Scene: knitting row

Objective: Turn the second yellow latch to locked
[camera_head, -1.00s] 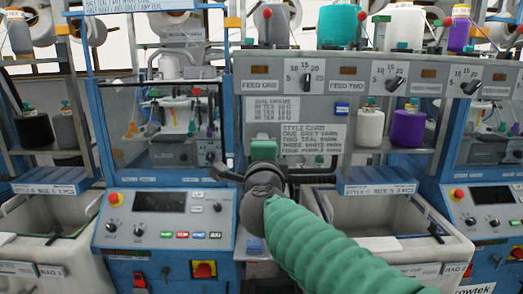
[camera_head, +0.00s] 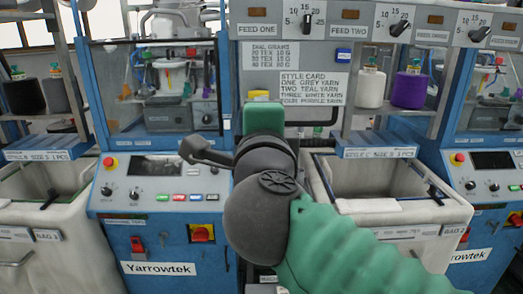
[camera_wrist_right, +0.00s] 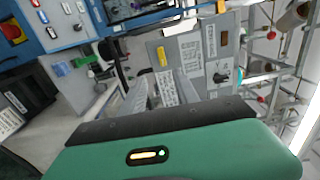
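My right gripper (camera_head: 264,116) is held up in front of the grey panel between the two machine fronts. Its fingers are hidden there behind the green hand block. In the right wrist view the two grey fingers (camera_wrist_right: 162,80) stand apart with nothing between them. Beyond them, a small upright yellow piece (camera_wrist_right: 162,56) sits on the grey panel; I cannot tell whether it is a latch or how it is turned. A red switch on a yellow plate (camera_head: 202,234) is on the left machine's blue front, with a similar one (camera_head: 515,220) at the right edge. My left gripper is not in view.
White bins stand left (camera_head: 60,190) and right (camera_head: 410,212) of the left machine's front. A control panel (camera_head: 160,180) with buttons is left of my arm. White (camera_head: 370,87) and purple (camera_head: 408,89) yarn cones stand on a shelf. Feed knobs (camera_head: 399,27) line the top.

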